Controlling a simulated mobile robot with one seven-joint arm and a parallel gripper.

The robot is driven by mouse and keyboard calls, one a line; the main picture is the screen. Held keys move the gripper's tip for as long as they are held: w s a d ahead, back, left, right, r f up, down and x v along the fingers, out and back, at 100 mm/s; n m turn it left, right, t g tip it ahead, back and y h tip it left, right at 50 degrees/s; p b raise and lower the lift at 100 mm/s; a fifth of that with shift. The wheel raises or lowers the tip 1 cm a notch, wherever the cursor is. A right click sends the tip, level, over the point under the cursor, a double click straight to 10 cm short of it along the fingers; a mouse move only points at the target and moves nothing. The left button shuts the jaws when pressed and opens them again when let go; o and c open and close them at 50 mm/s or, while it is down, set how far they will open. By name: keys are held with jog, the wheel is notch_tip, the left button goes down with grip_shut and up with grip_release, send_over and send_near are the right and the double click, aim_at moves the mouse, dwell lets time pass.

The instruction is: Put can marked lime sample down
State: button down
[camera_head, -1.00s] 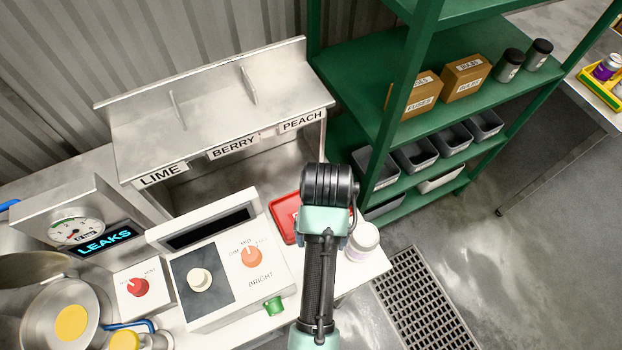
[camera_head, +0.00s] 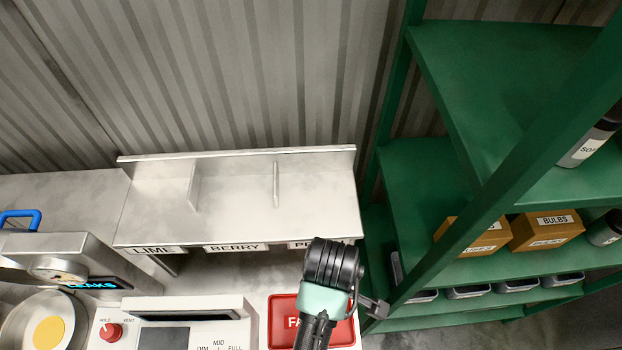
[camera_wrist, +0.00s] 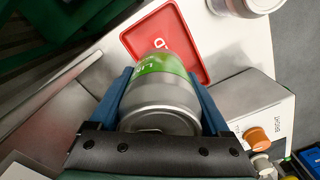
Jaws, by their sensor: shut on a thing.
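My gripper (camera_wrist: 160,88) is shut on a silver can (camera_wrist: 160,100) with a green label, its blue fingers on either side. Only the start of the label's lettering, "LI", shows. In the head view my wrist hides the can. The metal rack (camera_head: 235,205) at the back of the bench has bays labelled LIME (camera_head: 152,250), BERRY (camera_head: 235,247) and a partly hidden one starting with P. Its bays look empty. My wrist is in front of the rack's right end, over the bench.
A red tray (camera_head: 283,318) lies on the bench under my arm; it also shows beyond the can in the wrist view (camera_wrist: 196,62). A control box (camera_head: 190,310) and a gauge box (camera_head: 45,260) stand to the left. A green shelf unit (camera_head: 440,180) rises close on the right.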

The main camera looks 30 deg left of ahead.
jog(key=n, duration=0.1)
jog(key=s+a+n, duration=0.1)
jog(key=n, duration=0.1)
jog(key=s+r+n+p, duration=0.1)
jog(key=shift+a+n, duration=0.35)
jog(key=shift+n, duration=0.05)
notch_tip(320, 180, down, 10)
jog(key=shift+f+p, duration=0.1)
jog(key=shift+p, duration=0.35)
jog(key=shift+f, duration=0.1)
grip_release()
notch_tip(320, 180, up, 12)
jog(key=shift+r+b, duration=0.15)
jog(key=shift+b, duration=0.2)
